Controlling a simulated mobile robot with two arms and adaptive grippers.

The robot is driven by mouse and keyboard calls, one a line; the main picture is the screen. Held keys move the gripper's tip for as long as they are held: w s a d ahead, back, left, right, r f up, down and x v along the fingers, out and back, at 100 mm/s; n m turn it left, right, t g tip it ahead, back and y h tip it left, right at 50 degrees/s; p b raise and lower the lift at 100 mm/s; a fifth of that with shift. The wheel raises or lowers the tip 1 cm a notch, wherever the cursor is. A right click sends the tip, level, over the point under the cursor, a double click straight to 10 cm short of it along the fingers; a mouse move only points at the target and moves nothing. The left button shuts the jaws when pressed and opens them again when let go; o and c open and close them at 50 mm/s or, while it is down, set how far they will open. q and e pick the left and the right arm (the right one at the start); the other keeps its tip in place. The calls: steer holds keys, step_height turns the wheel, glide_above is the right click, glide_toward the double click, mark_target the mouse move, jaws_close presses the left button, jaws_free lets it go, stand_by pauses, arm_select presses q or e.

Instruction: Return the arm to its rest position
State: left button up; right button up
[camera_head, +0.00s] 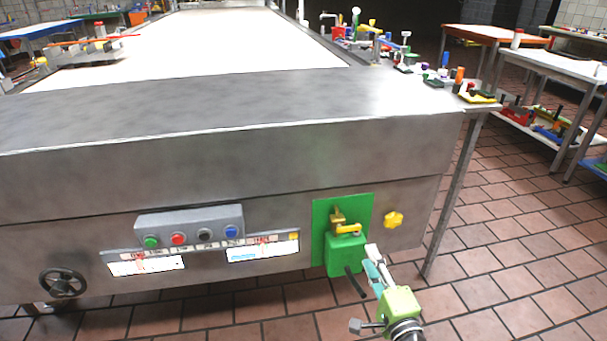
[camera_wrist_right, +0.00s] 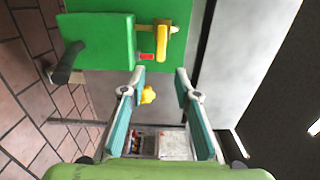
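My right gripper (camera_head: 372,268) is in front of the steel machine, just below and to the right of the green box (camera_head: 346,254) with its yellow handle (camera_head: 347,229). In the right wrist view the gripper's two teal-padded fingers (camera_wrist_right: 160,85) are spread apart with nothing between them. The green box (camera_wrist_right: 95,42) and yellow handle (camera_wrist_right: 162,42) lie beyond the fingertips there, apart from them as far as I can tell. My left gripper is not in view.
The steel machine (camera_head: 230,150) fills the middle, with coloured buttons (camera_head: 190,237), a black handwheel (camera_head: 62,283) and a yellow knob (camera_head: 393,220) on its front. A metal leg (camera_head: 455,195) stands at its right corner. Tiled floor (camera_head: 500,250) is clear to the right, before the tables (camera_head: 555,65).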

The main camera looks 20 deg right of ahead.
steer(key=s+a+f+n+g+y, duration=0.4)
steer(key=a+f+n, duration=0.4)
steer(key=a+f, duration=0.2)
steer(key=s+a+f+n+g+y, duration=0.3)
steer(key=s+a+f+n+g, duration=0.15)
steer(key=a+f+n, duration=0.4)
steer(key=s+f+n+g+h+p, duration=0.2)
steer(key=s+f+n+g+p, duration=0.55)
steer(key=s+f, duration=0.65)
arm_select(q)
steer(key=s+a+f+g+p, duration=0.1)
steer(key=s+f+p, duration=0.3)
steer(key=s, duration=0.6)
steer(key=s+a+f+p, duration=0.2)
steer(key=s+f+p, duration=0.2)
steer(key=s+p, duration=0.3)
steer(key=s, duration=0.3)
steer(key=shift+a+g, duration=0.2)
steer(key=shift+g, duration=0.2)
arm_select(e)
steer(key=s+d+f, duration=0.1)
steer(key=s, duration=0.7)
steer(key=s+d+f, duration=0.1)
steer(key=s+d, duration=0.1)
steer(key=s, duration=0.7)
steer(key=shift+s+d+f+m+h, duration=0.15)
steer(key=shift+s+d+m+h, duration=0.15)
steer(key=shift+m, duration=0.1)
